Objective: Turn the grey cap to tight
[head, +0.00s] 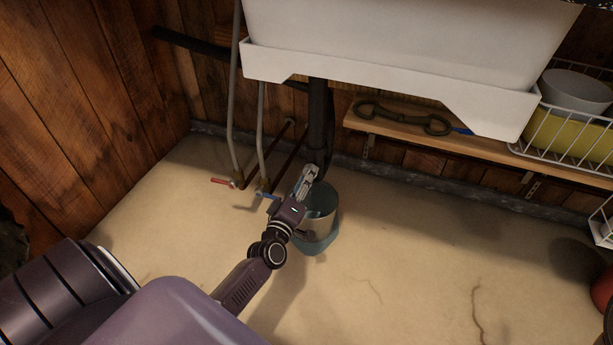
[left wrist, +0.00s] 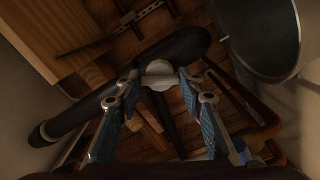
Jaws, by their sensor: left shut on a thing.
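The grey cap (left wrist: 159,74) is a small pale round piece on the dark drain pipe (left wrist: 90,102) in the left wrist view. My left gripper (left wrist: 158,80) has its two fingers on either side of the cap and is shut on it. In the head view my left gripper (head: 309,176) is at the lower end of the black vertical drain pipe (head: 318,110), under the white sink (head: 400,40). The cap is hidden there behind the gripper. Any mark showing how tight it is cannot be made out. My right gripper is not in view.
A bucket (head: 315,227) stands on the floor just below my left gripper. Valves with a red handle (head: 222,182) and a blue handle (head: 267,196) are close on the left. A wooden shelf (head: 470,149) runs to the right. The floor at right is mostly clear.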

